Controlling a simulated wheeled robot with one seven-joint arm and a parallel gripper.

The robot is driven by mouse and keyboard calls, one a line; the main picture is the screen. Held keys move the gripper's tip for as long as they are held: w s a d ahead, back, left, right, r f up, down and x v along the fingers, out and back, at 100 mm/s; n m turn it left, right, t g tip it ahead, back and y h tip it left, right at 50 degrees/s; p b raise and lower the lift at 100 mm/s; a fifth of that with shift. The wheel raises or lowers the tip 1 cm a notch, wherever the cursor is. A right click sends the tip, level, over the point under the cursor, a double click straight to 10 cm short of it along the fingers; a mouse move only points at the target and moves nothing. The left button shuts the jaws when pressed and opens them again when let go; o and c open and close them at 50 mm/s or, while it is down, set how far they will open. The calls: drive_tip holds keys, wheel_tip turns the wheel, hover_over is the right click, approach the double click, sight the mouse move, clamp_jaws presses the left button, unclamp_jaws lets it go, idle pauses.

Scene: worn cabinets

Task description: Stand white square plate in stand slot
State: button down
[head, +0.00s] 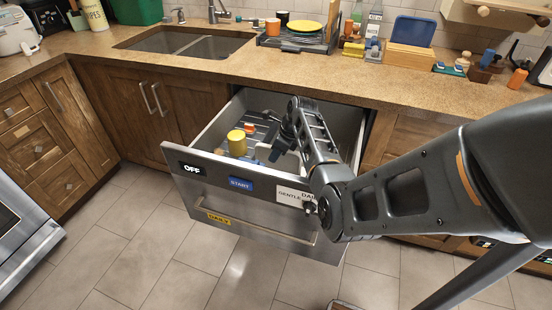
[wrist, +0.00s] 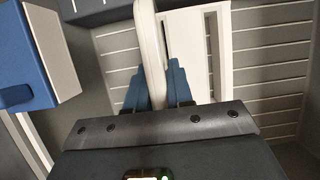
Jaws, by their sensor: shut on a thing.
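My gripper (wrist: 157,92) is shut on the white square plate (wrist: 151,50), which shows edge-on as a pale upright strip between the blue fingertips in the wrist view. Just behind and right of it is a white slotted piece (wrist: 186,45) with a long dark slot, which may be the stand. I cannot tell whether the plate is in a slot or touching the stand. In the head view my arm reaches down into the open drawer (head: 262,210), and a bit of white shows beside the gripper; the arm hides most of it.
A yellow cup (head: 237,142) stands left of my gripper inside the drawer. A blue and white box (wrist: 35,62) is at the left in the wrist view. The drawer's ribbed floor (wrist: 270,60) is bare at right.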

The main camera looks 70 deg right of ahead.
wheel_tip(320, 180, up, 26)
drive_tip(key=p, duration=0.2)
drive_tip(key=shift+r, duration=0.15)
drive_tip(key=c, duration=1.5)
unclamp_jaws()
clamp_jaws()
